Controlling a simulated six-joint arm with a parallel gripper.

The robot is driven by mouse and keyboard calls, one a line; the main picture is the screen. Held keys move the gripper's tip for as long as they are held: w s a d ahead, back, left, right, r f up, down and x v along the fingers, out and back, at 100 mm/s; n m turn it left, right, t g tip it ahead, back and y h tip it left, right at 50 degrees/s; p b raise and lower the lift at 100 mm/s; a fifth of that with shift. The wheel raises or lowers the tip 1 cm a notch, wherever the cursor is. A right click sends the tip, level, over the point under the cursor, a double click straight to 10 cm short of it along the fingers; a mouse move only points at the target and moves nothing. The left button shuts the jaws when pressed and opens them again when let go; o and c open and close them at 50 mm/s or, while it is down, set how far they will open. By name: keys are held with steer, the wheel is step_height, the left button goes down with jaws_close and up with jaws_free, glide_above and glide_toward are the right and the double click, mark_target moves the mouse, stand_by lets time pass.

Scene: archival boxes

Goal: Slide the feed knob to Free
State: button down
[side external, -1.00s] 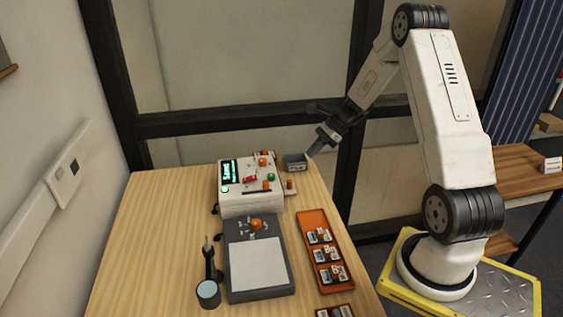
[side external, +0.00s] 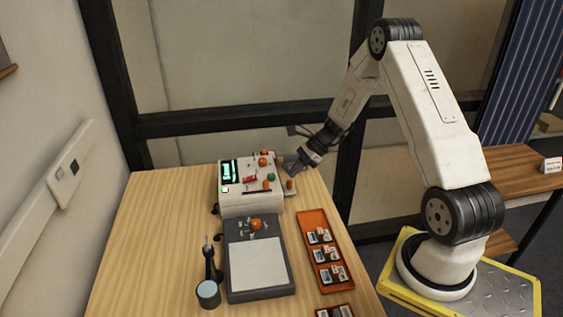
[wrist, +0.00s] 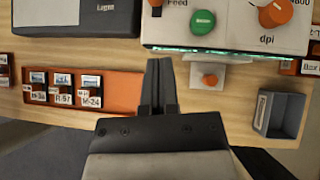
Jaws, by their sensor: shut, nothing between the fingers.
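The feed knob (wrist: 155,3) is a small orange slider knob, cut by the top edge of the wrist view beside the printed word "Feed". In the side view, what looks like the same knob (side external: 267,185) sits at the right end of a dark slot on the white control box (side external: 250,205). The slot's end labels, including Free, are not readable. My gripper (wrist: 160,62) is shut and empty, its fingers pointing at the box's near edge, apart from the knob. In the side view my gripper (side external: 288,167) is beside the box's right edge.
A green button (wrist: 203,22) and an orange dpi dial (wrist: 275,12) are close to the knob. An orange knob on a white plate (wrist: 209,79) stands by the box. A grey bin (wrist: 278,112) is at right, an orange tray (wrist: 115,80) of labelled blocks at left.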

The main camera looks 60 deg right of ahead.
mark_target(273, 187)
steer(key=w+a, duration=0.1)
steer(key=w+a+f, duration=0.1)
steer(key=shift+a+f, duration=0.2)
steer(key=shift+a, duration=0.15)
steer(key=shift+w+a, duration=0.6)
steer(key=shift+a, duration=0.25)
steer(key=shift+w+a, duration=2.15)
steer(key=shift+w, duration=0.05)
steer(key=shift+s+d, duration=0.45)
steer(key=shift+d, duration=0.2)
steer(key=s+d, duration=0.2)
steer(key=shift+d+r, duration=0.35)
steer(key=shift+d, duration=0.05)
steer(key=v, duration=0.9)
